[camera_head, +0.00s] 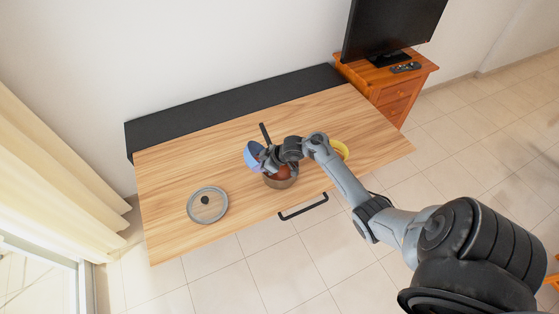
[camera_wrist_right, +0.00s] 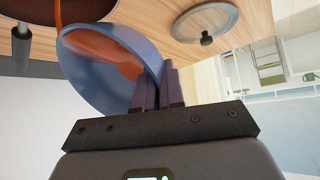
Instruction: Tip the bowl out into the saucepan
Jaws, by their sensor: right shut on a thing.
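The blue bowl (camera_head: 252,155) is strongly tilted at the saucepan's upper left, its rim held by my right gripper (camera_head: 267,160). In the right wrist view, the gripper fingers (camera_wrist_right: 158,90) are shut on the wall of the bowl (camera_wrist_right: 85,78). Orange-red contents (camera_wrist_right: 118,55) lie along the bowl's inside, and an orange-red streak (camera_wrist_right: 58,14) runs from its lip toward the saucepan (camera_wrist_right: 95,8). The saucepan (camera_head: 281,184) stands on the table with reddish contents (camera_head: 284,172) showing. My right arm and gripper partly hide it. My left gripper is not in view.
A round grey-rimmed lid (camera_head: 208,205) lies on the wooden table (camera_head: 165,170) left of the saucepan. A yellow object (camera_head: 343,149) is partly hidden behind my right arm. A black bar handle (camera_head: 303,207) sticks out at the table's front edge. The table's left part is mostly clear.

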